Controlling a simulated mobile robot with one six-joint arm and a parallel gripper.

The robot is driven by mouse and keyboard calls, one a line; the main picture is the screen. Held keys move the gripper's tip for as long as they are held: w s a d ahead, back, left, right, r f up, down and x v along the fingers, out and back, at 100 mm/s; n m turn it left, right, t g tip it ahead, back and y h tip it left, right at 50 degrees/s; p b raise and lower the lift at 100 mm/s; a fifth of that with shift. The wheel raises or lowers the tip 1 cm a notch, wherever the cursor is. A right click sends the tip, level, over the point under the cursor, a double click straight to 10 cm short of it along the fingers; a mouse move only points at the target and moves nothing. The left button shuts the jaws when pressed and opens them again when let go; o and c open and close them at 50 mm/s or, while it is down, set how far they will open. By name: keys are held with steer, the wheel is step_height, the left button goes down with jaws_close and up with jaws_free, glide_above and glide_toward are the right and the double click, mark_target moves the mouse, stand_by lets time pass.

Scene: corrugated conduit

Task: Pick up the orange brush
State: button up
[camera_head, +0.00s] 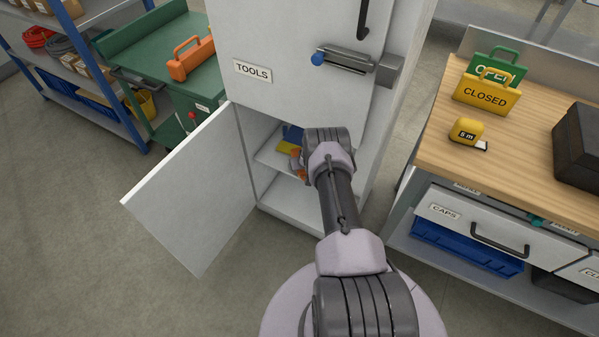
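My arm reaches into the open lower compartment of the white cabinet labelled TOOLS (262,88). My gripper is hidden behind my own wrist, so its fingers do not show. A shelf (264,157) inside the compartment holds a few partly hidden items. A small patch of orange (296,166) shows just left of my wrist. It may be part of the orange brush, but too little shows to be sure. A yellow-orange item (286,147) and a blue item (293,134) lie beside it on the shelf. I cannot tell whether my gripper touches any of them.
The lower cabinet door (195,190) stands wide open to the left. The upper door with its blue-knobbed latch (345,61) is shut. A wooden workbench (520,150) stands at right. Floor at lower left is clear.

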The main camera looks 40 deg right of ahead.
steer(key=shift+w, duration=0.15)
jaws_close()
steer(key=shift+r, duration=0.1)
steer(key=r+p, duration=0.2)
steer(key=shift+s+p, duration=0.25)
steer(key=shift+p, duration=0.05)
steer(key=s+a+p, duration=0.3)
steer(key=s+p, duration=0.4)
steer(key=s, duration=0.1)
steer(key=s+a+p, duration=0.3)
steer(key=s+p, duration=0.5)
steer(key=shift+a+f+p, duration=0.3)
steer(key=shift+a+f, duration=0.1)
steer(key=shift+f, duration=0.05)
steer(key=c, duration=0.8)
jaws_free()
steer(key=shift+s, duration=0.1)
steer(key=shift+r, duration=0.1)
steer(key=c, duration=0.5)
